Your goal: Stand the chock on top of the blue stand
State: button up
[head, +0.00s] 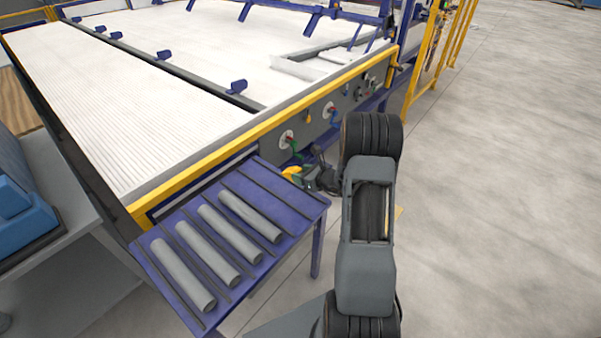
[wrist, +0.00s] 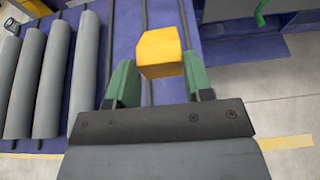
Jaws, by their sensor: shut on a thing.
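The chock is a small yellow-orange block (wrist: 159,50), held between the green fingers of my gripper (wrist: 160,76). In the head view the chock (head: 291,172) shows at the far right part of the blue stand, with my gripper (head: 303,178) just right of it. The blue stand (head: 262,187) is a purple-blue table with dark strips across its top. In the wrist view the chock appears over the stand's top (wrist: 214,48). I cannot tell whether it touches the surface. Part of my gripper is hidden by my arm in the head view.
Several grey pipes (head: 233,240) lie side by side between the strips, filling the left and middle of the stand. The stand's right end is bare. A large machine with a yellow edge (head: 215,148) and knobbed panel (head: 330,112) stands directly behind. Open floor (head: 500,200) lies right.

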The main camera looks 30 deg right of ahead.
jog(key=shift+f+b, duration=3.6)
jog(key=shift+f, duration=1.4)
jog(key=o, duration=1)
jog(key=shift+v, duration=7)
